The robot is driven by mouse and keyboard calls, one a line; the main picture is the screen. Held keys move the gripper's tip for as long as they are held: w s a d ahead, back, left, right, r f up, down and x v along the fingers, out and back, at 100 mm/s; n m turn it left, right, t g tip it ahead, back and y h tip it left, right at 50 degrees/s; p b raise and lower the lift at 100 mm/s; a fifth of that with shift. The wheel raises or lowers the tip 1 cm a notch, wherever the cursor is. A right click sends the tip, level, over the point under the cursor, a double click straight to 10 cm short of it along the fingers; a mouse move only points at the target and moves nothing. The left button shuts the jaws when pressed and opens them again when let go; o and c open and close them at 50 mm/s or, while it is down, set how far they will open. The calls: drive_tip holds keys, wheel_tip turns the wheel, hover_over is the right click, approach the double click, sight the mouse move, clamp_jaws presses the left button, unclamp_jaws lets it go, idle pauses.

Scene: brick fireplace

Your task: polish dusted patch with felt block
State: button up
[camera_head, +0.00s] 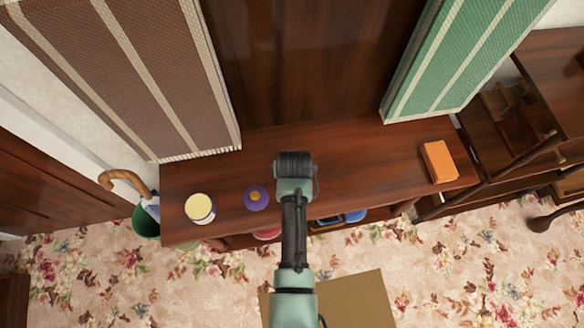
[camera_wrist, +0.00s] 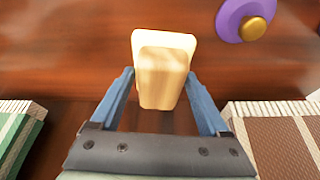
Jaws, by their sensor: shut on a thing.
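A pale cream block (camera_wrist: 163,75), which I take to be the felt block, sits between the two blue fingers of my gripper (camera_wrist: 161,84) in the wrist view. The gripper is shut on it, with reddish-brown wood behind it. In the head view my gripper (camera_head: 295,165) is over the middle of the wooden shelf top (camera_head: 345,175), pointing down, and my wrist hides the block. I cannot tell whether the block touches the wood. No dusted patch can be made out in either view.
A purple round thing with a gold knob (camera_head: 256,198) and a cream-topped tin (camera_head: 200,208) stand left of my gripper; the purple one also shows in the wrist view (camera_wrist: 240,18). An orange box (camera_head: 439,162) lies right. Brown (camera_head: 125,75) and green (camera_head: 450,55) striped hangings flank the back.

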drive_tip(key=shift+r+p, duration=1.1)
drive_tip(key=shift+r, duration=0.6)
drive_tip(key=shift+s, duration=0.15)
